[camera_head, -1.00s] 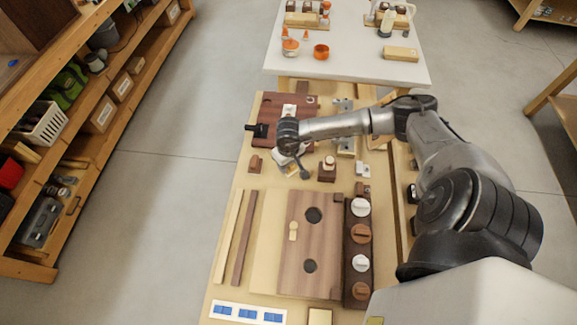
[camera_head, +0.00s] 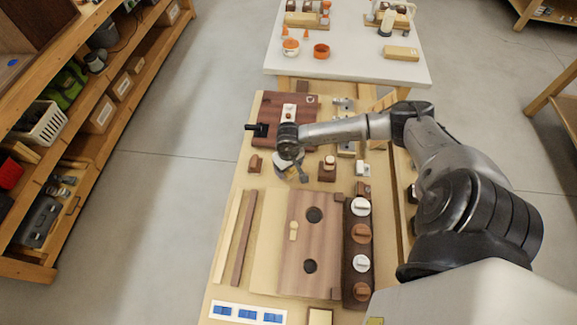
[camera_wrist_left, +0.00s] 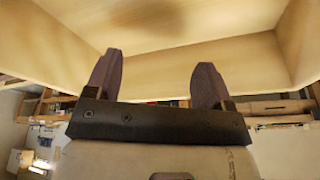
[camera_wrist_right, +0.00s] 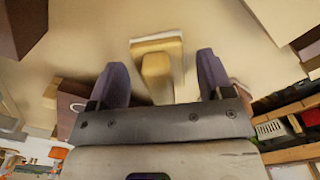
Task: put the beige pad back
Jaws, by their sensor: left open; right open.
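In the right wrist view a beige pad (camera_wrist_right: 157,44) with a raised block-shaped grip lies on a pale surface. The fingers of my right gripper (camera_wrist_right: 162,64) are open, one on each side of the grip, with gaps visible. In the head view the right gripper (camera_head: 294,170) points down over the bench, above a pale piece that its wrist mostly hides; I cannot tell clearly whether that is the pad. My left gripper (camera_wrist_left: 158,61) is open and empty in its wrist view, facing pale wooden panels. It is not in the head view.
A brown board (camera_head: 272,112) with a black handle is behind the right gripper. A small brown block (camera_head: 255,163) stands to its left and a brown block with a knob (camera_head: 327,168) to its right. A brown panel with two dark holes (camera_head: 312,240) lies in front.

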